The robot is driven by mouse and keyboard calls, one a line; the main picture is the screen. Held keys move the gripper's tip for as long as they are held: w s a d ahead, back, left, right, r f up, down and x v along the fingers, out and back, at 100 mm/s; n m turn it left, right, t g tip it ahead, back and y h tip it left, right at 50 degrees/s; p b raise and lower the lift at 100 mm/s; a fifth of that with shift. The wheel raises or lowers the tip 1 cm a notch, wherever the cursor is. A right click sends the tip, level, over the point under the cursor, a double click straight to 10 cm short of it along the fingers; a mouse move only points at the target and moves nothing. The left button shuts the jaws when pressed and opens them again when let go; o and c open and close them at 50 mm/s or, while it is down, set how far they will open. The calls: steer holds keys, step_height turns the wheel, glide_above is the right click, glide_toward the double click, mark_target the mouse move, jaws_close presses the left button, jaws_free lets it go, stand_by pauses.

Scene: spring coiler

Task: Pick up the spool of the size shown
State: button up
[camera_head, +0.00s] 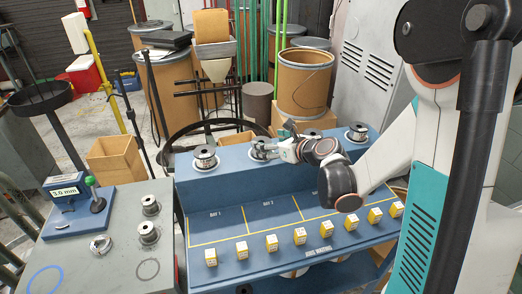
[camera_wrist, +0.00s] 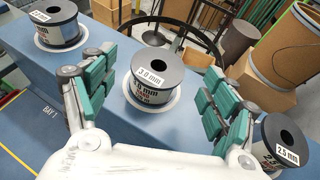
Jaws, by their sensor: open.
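The size display (camera_head: 63,192) on the left bench reads 3.0 mm. Several dark-rimmed spools of wire stand on the raised blue shelf (camera_head: 235,182). The spool labelled 3.0 mm (camera_wrist: 157,76) stands upright on a white round base, between the spread green-padded fingers of my gripper (camera_wrist: 163,88). In the head view, this spool (camera_head: 261,149) is beside my gripper (camera_head: 279,148). The gripper is open, with visible space on both sides of the spool. A spool labelled 2.5 mm (camera_wrist: 282,146) is at lower right.
Yellow-and-white boxes (camera_head: 271,242) line the front of the lower blue bench. The left grey bench (camera_head: 115,250) holds loose spools (camera_head: 149,232) and a green-knobbed lever (camera_head: 94,195). Drums and a dark ring rail (camera_head: 190,127) stand behind the shelf.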

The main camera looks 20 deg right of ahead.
steer(key=b+x, duration=0.1)
steer(key=x, duration=0.1)
steer(key=f+b+x, duration=0.1)
steer(key=x, duration=0.2)
steer(key=shift+s, duration=0.15)
steer(key=shift+w+a, duration=0.1)
steer(key=shift+w, duration=0.2)
steer(key=c, duration=1.4)
